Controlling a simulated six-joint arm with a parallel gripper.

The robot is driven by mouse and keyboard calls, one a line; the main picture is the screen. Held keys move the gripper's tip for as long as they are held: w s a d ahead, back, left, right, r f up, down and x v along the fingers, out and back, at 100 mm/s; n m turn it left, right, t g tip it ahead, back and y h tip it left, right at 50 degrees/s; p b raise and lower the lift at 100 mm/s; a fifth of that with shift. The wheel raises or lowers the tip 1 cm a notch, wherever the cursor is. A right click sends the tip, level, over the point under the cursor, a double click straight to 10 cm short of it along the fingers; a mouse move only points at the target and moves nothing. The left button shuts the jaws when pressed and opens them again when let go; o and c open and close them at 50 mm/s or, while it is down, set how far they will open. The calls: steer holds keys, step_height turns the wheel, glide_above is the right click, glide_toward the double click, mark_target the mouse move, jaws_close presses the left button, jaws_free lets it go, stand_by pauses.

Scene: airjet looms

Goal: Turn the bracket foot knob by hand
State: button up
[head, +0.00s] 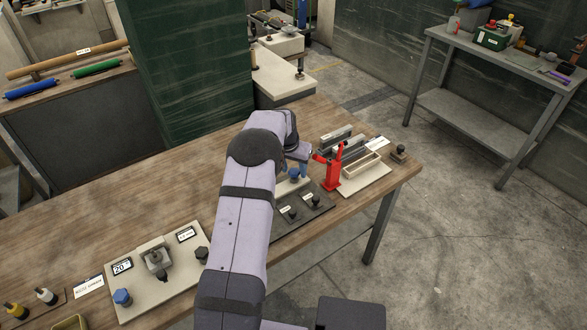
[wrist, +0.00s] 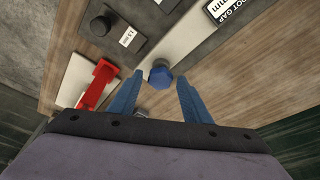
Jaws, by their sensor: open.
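A blue faceted knob (wrist: 160,73) stands between the fingertips of my gripper (wrist: 159,80) in the wrist view. The fingers are blue, spread apart and empty, with a visible gap on each side of the knob. The knob sits at the end of a pale strip beside a dark plate (wrist: 130,28). In the head view, this knob (head: 294,175) shows beside my gripper (head: 303,163), which is partly hidden by my arm. Whether the fingertips are level with the knob cannot be told.
A red clamp (head: 332,168) stands close beside the gripper; it also shows in the wrist view (wrist: 99,84). A dark plate with black knobs (head: 303,208) lies in front. Another blue knob (head: 122,297) is on a pale plate at the left. The wooden bench top (head: 120,210) has free room.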

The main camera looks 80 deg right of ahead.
steer(key=shift+r, duration=0.15)
steer(key=shift+r+p, duration=0.65)
steer(key=shift+r, duration=0.2)
steer(key=m, duration=0.1)
steer(key=m+b, duration=0.1)
steer(key=m, duration=0.1)
steer(key=shift+w+f+m+g, duration=0.15)
steer(key=shift+m+g, duration=0.15)
steer(key=shift+g, duration=0.1)
steer(key=m, duration=0.2)
steer(key=m+g+y, duration=0.1)
steer(key=m, duration=0.2)
steer(key=shift+d+y, duration=0.15)
steer(key=shift+y, duration=0.15)
